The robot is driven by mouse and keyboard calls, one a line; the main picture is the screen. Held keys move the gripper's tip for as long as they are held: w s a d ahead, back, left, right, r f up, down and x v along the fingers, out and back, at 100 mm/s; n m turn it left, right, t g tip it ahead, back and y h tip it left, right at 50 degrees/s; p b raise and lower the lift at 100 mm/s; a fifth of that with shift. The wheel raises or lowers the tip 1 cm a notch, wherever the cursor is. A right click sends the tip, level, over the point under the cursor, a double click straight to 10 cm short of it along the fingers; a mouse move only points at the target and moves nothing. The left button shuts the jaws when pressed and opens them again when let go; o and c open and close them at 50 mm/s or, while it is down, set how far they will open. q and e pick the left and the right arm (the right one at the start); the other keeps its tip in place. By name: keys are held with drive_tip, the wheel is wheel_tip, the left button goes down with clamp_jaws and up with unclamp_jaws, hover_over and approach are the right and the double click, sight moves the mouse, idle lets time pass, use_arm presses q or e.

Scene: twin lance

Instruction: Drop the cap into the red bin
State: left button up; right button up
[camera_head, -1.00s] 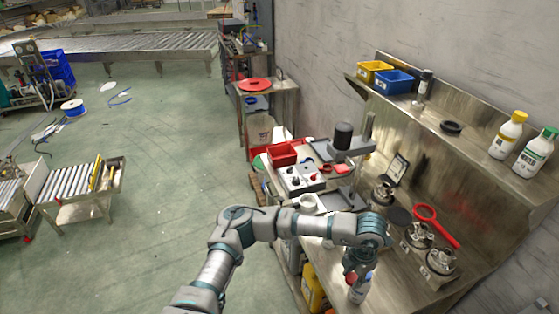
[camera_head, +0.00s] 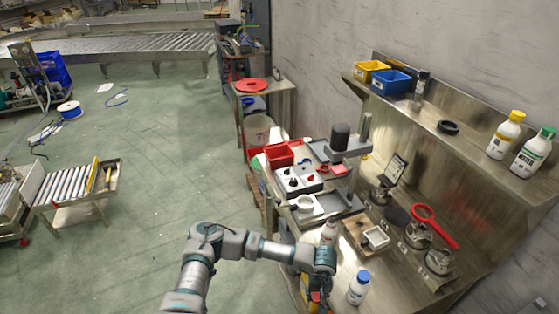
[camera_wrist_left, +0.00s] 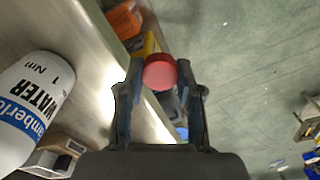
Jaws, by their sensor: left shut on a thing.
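The red cap (camera_wrist_left: 160,72) is held between the fingertips of my left gripper (camera_wrist_left: 160,80) in the wrist view. The gripper is shut on it. In the head view my left gripper (camera_head: 316,292) is by the bench's front edge, and its fingers are partly hidden by the wrist. The red bin (camera_head: 280,155) stands at the far end of the bench, well beyond the gripper and apart from it. My right gripper is not in view.
A white bottle with a blue cap (camera_head: 358,289) stands right of the gripper. A press stand (camera_head: 340,148) and a switch box (camera_head: 300,180) are near the red bin. Open floor lies left.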

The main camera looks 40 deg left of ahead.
use_arm(q)
drive_tip(key=f+m, duration=0.1)
drive_tip(key=m, duration=0.1)
drive_tip(key=a+f+m, duration=0.1)
drive_tip(key=f+m, duration=0.1)
drive_tip(key=s+f+m, duration=0.1)
drive_tip(key=m, duration=0.1)
drive_tip(key=shift+a+f+m, duration=0.15)
drive_tip(key=shift+a+m, duration=0.1)
drive_tip(key=shift+m, duration=0.05)
